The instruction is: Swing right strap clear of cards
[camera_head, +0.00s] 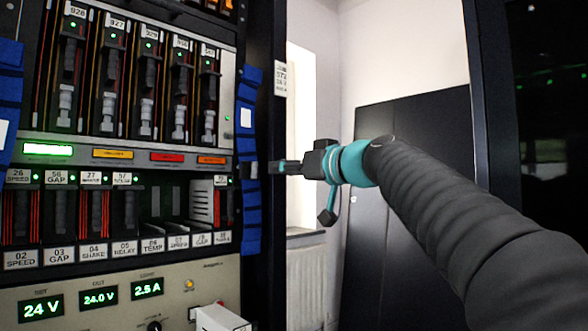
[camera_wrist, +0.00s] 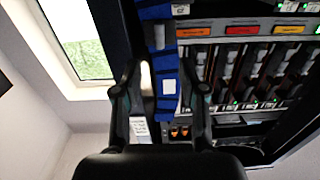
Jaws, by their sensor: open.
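The right strap (camera_head: 248,150) is a blue band hanging down the right edge of the rack, beside the upper and lower rows of cards (camera_head: 148,85). It also shows in the wrist view (camera_wrist: 166,60), with a white label on it, hanging between my two fingers. My gripper (camera_head: 274,167) is at the strap's right side, about level with the strip of status lights. In the wrist view my gripper (camera_wrist: 160,78) is open, with one finger on each side of the strap. Whether a finger touches the strap cannot be told. A second blue strap (camera_head: 10,95) hangs at the rack's left edge.
The rack's dark right post (camera_head: 265,250) stands beside the strap. Below the cards is a power panel (camera_head: 70,295) with green readouts. A white box (camera_head: 222,319) sits at the lower front. A window (camera_wrist: 82,40), a radiator (camera_head: 306,280) and a dark panel (camera_head: 420,130) lie to the right.

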